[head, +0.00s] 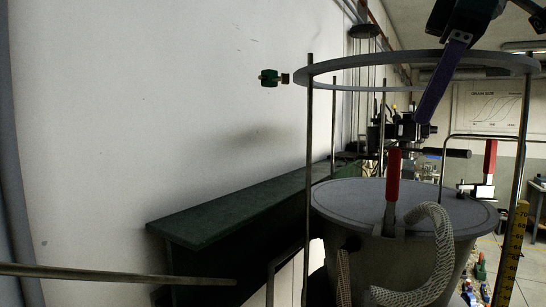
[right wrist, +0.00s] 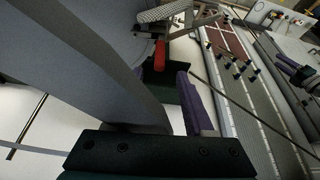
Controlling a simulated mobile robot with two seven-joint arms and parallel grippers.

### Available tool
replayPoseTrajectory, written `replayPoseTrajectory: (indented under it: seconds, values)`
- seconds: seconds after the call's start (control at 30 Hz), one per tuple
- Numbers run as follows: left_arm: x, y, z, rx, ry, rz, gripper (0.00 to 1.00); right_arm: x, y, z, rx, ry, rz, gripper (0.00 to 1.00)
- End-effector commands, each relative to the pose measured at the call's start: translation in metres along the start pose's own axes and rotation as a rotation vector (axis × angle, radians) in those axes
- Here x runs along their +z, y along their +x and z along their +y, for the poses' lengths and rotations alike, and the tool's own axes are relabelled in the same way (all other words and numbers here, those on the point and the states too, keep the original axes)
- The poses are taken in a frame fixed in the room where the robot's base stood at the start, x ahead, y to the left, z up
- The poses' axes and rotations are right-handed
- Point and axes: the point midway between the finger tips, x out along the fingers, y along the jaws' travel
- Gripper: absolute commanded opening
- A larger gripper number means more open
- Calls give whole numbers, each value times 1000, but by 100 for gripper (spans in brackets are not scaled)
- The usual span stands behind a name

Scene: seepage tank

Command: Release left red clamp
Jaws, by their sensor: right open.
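The left red clamp (head: 393,176) stands with its red handle upright at the front rim of the grey tank lid (head: 350,200). A second red clamp handle (head: 490,160) stands farther right. My right gripper (head: 428,110), with a purple finger, comes down from the upper right inside the grey ring, above the left clamp's handle and apart from it. It is open and empty. In the right wrist view a purple finger (right wrist: 194,105) shows, with a red handle (right wrist: 159,55) beyond it; which clamp this is I cannot tell.
The grey ring (head: 440,57) on thin upright rods (head: 309,150) surrounds the space above the lid. A ribbed pale hose (head: 440,245) curves at the tank's front. A yellow scale (head: 510,255) stands at right, a dark green bench (head: 240,212) at left.

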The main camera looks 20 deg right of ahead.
Motion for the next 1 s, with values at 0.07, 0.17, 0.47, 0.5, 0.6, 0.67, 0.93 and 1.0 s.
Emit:
replayPoseTrajectory:
  seconds: [0.07,0.17,0.47,0.5,0.6,0.67,0.93,1.0]
  values:
    - [0,0,0,0,0,-2,50,0,-2,1,-2,2,7,52]
    - [1,0,0,0,0,-3,50,1,9,0,-4,1,5,52]
    - [2,0,0,0,1,-7,50,0,66,0,-5,1,5,52]
    - [2,0,0,0,1,-7,50,0,72,0,-4,0,6,52]
    - [2,0,0,0,1,-7,50,-1,85,0,-3,1,6,52]
    - [2,0,0,0,1,-7,50,-1,90,0,-2,1,7,52]
    - [2,0,0,-1,1,-7,50,-1,95,0,-1,1,8,52]
    - [2,0,0,-1,1,-6,50,-1,95,0,-1,1,8,52]
